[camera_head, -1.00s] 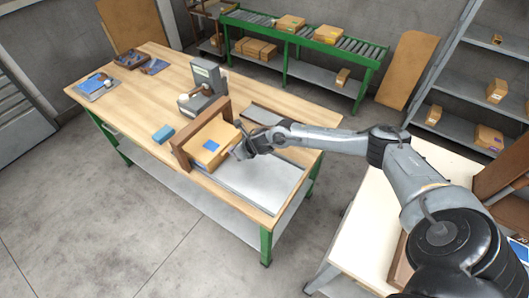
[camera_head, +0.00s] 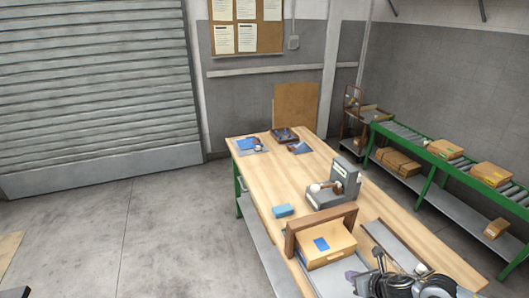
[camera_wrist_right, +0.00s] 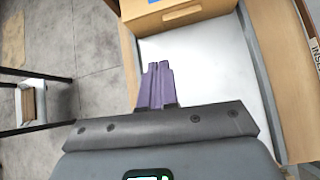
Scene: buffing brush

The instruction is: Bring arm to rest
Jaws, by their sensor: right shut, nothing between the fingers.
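My right gripper (camera_head: 354,277) is at the lower right of the head view, over the pale metal plate (camera_head: 338,280) beside the cardboard box (camera_head: 325,248). In the right wrist view its purple fingers (camera_wrist_right: 157,84) are together with nothing between them, pointing toward the box (camera_wrist_right: 175,12). A gap of bare plate shows between fingertips and box in that view. The box has a blue patch and sits against a brown wooden frame (camera_head: 320,218). My right arm is partly cut off by the picture's bottom edge. My left gripper is not in view.
On the wooden workbench (camera_head: 265,180) stand a grey machine (camera_head: 340,185) with a round brush-like part, a blue block (camera_head: 284,210) and a tray (camera_head: 285,135) at the far end. A green roller conveyor (camera_head: 410,140) with boxes runs at right.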

